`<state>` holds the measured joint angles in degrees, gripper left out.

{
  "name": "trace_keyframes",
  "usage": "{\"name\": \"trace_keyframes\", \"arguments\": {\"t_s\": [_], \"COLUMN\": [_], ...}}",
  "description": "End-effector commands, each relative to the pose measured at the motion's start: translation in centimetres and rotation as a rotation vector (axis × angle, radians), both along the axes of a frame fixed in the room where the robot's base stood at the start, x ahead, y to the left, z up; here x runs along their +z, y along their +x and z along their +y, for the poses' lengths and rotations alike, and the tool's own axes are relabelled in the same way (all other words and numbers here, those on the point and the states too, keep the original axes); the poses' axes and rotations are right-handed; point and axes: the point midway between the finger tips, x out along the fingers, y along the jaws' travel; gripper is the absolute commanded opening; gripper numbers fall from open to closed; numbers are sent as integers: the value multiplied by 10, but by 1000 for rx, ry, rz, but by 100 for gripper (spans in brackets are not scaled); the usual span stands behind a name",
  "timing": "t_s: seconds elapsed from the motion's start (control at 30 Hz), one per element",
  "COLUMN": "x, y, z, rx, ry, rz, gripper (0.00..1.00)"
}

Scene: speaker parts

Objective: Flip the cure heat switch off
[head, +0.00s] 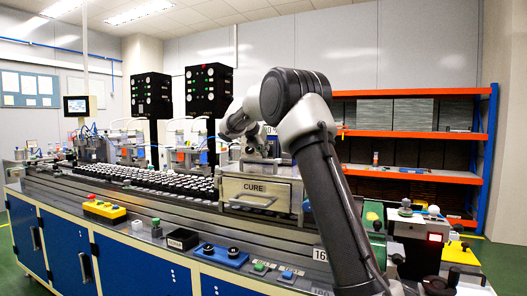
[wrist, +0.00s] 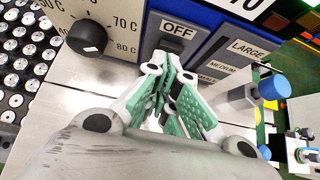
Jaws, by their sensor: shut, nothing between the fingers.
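The cure unit (head: 262,190) is a metal box with a CURE label and a front handle, on the long bench in the head view. In the wrist view an OFF label (wrist: 178,30) sits on a dark panel. A dark switch (wrist: 171,46) is just below this label, partly covered by my fingers, so its position cannot be told. My gripper (wrist: 172,68) is shut and empty, with green pads together and tips at or just in front of the switch; contact is unclear. In the head view my arm hides the switch side of the unit.
A temperature dial (wrist: 87,38) with a black knob is left of the switch. A size scale (wrist: 240,55) and a blue-ended knob (wrist: 273,87) are on the right. Several black-and-white parts (head: 150,180) fill the bench. An orange-blue shelf (head: 410,135) stands behind.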

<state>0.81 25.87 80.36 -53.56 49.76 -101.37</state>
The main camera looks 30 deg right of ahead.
Motion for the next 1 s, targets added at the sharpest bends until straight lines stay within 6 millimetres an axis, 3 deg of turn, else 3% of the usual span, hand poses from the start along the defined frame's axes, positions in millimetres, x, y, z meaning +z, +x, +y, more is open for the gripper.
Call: {"name": "trace_keyframes", "arguments": {"t_s": [1.0], "x": [20], "y": [4], "z": [-5], "rx": [-1], "ry": [0], "rz": [-1], "gripper": [0]}}
